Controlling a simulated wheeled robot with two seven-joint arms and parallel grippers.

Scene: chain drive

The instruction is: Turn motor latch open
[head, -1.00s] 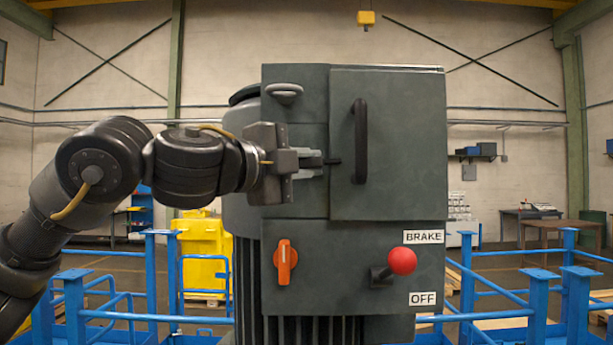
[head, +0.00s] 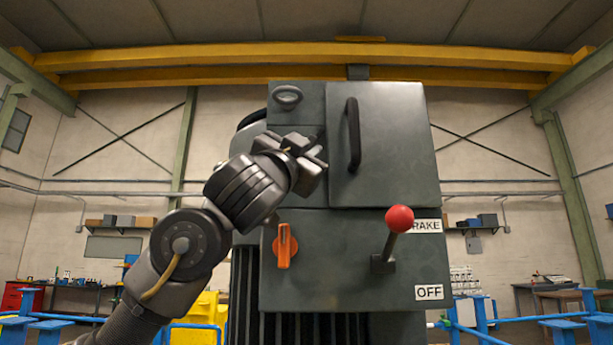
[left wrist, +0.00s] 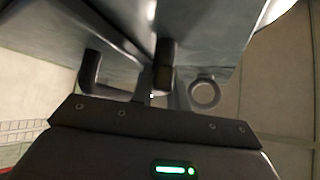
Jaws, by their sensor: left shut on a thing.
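The grey motor box with a door (head: 395,120) stands in front of me in the head view. The door carries a black bar handle (head: 353,134). My left gripper (head: 316,156) is at the door's left edge, left of that handle, and is shut on the small dark motor latch there. The gripper and its fingers hide most of the latch in the head view, so its angle cannot be read. The left wrist view shows the gripper body (left wrist: 150,125) close against the grey box. My right gripper is not in view.
Below the door are an orange switch (head: 285,246) and a brake lever with a red ball (head: 399,219), which juts out beside BRAKE and OFF labels. A grey oval fitting (head: 287,95) sits at the box's top left. Blue railings (head: 480,312) stand around.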

